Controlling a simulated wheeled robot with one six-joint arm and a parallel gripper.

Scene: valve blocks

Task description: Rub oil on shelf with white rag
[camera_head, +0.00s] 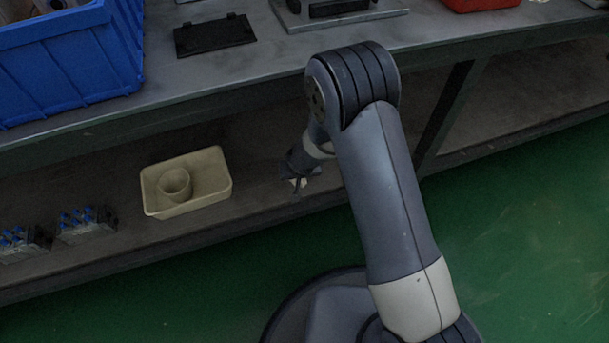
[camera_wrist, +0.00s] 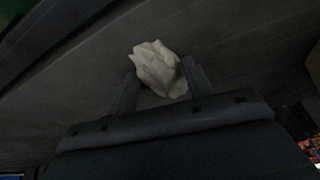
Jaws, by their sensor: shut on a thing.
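The white rag (camera_wrist: 158,68) is a crumpled bundle between the fingertips of my gripper (camera_wrist: 160,82) in the wrist view. In the head view my gripper (camera_head: 299,182) is low at the lower shelf, with a small pale bit of the rag (camera_head: 300,182) showing at its tip. My gripper is shut on the rag. The lower shelf (camera_head: 262,190) is a dark grey board under the workbench. I cannot tell whether the rag touches the shelf. No oil can be made out on the dark surface.
A cream tray (camera_head: 151,200) with a round cup (camera_head: 175,184) in it stands on the shelf, left of my gripper. Valve blocks (camera_head: 86,225) with blue tops are farther left. The bench top (camera_head: 225,75) overhangs the shelf, and a bench leg (camera_head: 445,112) stands to the right.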

